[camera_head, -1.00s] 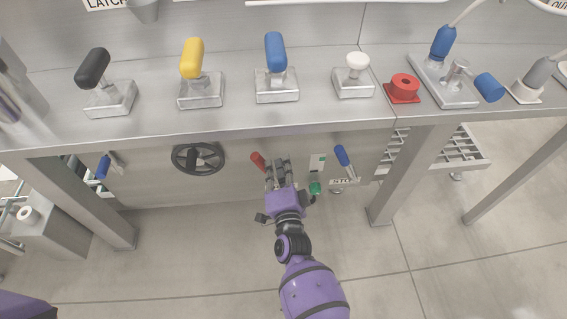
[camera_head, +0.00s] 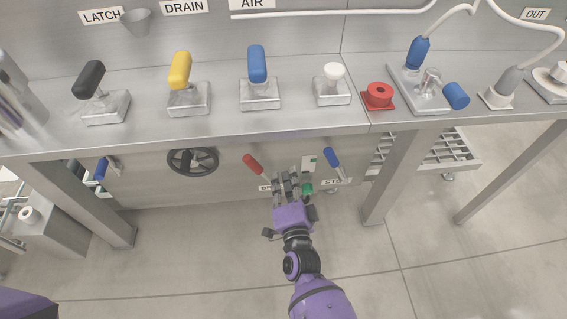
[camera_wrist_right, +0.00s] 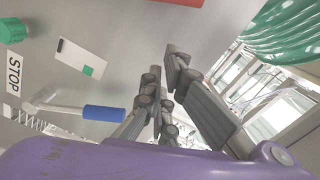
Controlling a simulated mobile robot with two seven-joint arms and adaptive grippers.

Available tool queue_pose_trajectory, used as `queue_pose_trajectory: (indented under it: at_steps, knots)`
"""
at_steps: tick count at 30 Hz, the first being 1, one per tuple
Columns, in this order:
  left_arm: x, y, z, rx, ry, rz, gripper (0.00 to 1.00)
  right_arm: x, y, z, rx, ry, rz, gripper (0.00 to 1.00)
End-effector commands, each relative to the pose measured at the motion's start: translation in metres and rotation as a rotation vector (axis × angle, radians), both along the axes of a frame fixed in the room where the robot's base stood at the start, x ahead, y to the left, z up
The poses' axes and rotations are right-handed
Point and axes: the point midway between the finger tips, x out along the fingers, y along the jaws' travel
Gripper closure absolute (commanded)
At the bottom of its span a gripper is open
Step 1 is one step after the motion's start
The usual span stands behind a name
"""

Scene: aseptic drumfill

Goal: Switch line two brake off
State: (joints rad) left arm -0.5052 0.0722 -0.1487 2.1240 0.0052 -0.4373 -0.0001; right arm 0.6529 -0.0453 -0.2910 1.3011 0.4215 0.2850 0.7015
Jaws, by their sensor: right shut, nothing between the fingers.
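Under the bench front, a red-handled lever (camera_head: 252,163) leans up to the left, its shaft running down toward my right gripper. A label beside its lower end reads "BR", the rest hidden by my gripper. My right gripper (camera_head: 285,178) is shut and empty, just right of and below the red handle, apparently apart from it. In the wrist view the shut fingers (camera_wrist_right: 165,72) point up, and part of the red handle (camera_wrist_right: 178,2) shows at the top edge. My left gripper is out of view.
A blue lever (camera_head: 331,157) with a "STOP" label (camera_wrist_right: 13,73), a white plate with a green patch (camera_head: 309,163) and a green knob (camera_head: 307,188) are close to the right. A black handwheel (camera_head: 192,161) is to the left. The bench edge (camera_head: 200,142) overhangs above; the floor in front is clear.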

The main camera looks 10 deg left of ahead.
Motion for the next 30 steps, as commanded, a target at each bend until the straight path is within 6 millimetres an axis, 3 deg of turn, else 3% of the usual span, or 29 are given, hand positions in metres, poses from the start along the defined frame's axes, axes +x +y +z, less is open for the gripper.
queue_pose_trajectory:
  at_steps: [4, 10, 30]
  knots:
    - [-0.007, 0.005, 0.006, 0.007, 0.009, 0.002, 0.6, -0.028, -0.011, 0.003, 0.0, -0.002, 0.0, 1.0]
    - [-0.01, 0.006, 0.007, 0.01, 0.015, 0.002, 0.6, -0.048, -0.018, 0.003, 0.0, -0.003, 0.0, 1.0]
    - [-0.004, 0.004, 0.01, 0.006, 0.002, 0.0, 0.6, -0.051, -0.019, 0.003, -0.001, -0.005, 0.0, 1.0]
